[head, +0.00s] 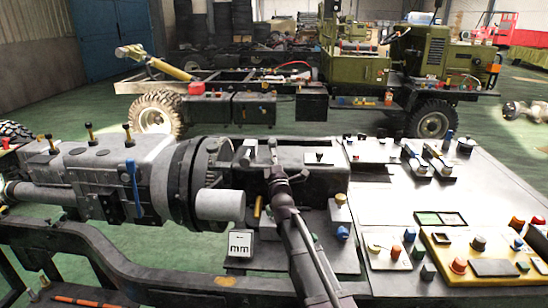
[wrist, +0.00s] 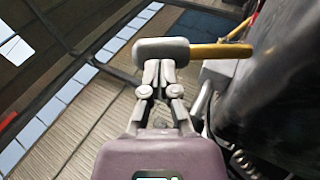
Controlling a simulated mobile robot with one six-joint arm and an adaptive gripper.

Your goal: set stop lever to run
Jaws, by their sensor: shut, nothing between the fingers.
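My gripper (wrist: 157,66) is shut, its two fingertips together with nothing between them. In the wrist view a lever with a yellow rod (wrist: 222,51) and a rounded grey end (wrist: 162,48) lies crosswise just beyond the fingertips. I cannot tell whether the fingertips touch it. In the head view a short yellow rod (head: 257,207) stands beside the pale grey cylinder, left of my arm; it looks like the same lever. A white marked plate (head: 240,243) is below it. I cannot read a stop or run marking.
A large grey gearbox (head: 110,165) with a blue lever (head: 134,188) is at left. The pale cylinder (head: 220,205) juts out close to the yellow rod. A bench (head: 470,185) with several buttons and switches is at right. A green vehicle (head: 350,70) stands behind.

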